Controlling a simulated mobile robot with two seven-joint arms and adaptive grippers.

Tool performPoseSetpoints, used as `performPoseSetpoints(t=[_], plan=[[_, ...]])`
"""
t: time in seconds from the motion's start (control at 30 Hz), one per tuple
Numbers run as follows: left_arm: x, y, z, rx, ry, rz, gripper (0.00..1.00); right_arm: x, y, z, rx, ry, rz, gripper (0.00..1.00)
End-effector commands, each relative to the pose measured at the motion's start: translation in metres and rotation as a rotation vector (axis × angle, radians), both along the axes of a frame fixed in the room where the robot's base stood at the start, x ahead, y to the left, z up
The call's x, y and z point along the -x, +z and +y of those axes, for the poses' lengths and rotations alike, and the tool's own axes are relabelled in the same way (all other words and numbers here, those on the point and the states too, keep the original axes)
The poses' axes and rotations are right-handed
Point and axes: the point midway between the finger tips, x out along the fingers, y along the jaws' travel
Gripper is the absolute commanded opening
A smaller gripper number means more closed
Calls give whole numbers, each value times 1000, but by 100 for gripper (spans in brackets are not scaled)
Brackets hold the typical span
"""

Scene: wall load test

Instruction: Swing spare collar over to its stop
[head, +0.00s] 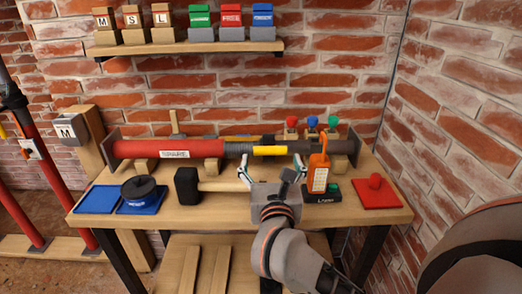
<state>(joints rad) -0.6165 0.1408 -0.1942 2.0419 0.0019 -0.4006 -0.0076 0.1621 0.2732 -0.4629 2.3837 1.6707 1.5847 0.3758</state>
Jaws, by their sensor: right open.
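A prop lies across the table, with a red tube (140,149) carrying a white label at left and a grey tube (315,147) at right. A dark grey collar-like band (236,149) sits where the red tube ends, and a yellow sleeve (270,151) adjoins it on the right. I cannot tell for sure which part is the spare collar, nor see its stop clearly. My right gripper (271,169) is open and empty. Its fingers are spread at the front side of the prop, below the yellow sleeve. My left gripper is not in view.
On the table (230,213) are a black-headed mallet (187,186), a black round item (139,188) on a blue tray, an orange device (318,174) close right of my gripper, and a red pad (376,195). A shelf (190,48) with blocks hangs on the brick wall.

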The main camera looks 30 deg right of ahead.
Motion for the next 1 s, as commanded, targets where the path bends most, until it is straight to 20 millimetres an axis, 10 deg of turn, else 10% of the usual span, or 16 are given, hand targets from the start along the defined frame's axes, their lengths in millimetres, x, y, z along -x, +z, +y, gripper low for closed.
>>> performPoseSetpoints(t=[0.4, 0.8, 1.0], plan=[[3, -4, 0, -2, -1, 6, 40, -50, 1, -32, 7, -3, 0, 79], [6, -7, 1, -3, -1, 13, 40, -58, 1, -37, 5, -2, -1, 79], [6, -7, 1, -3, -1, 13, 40, -58, 1, -37, 5, -3, 0, 32]])
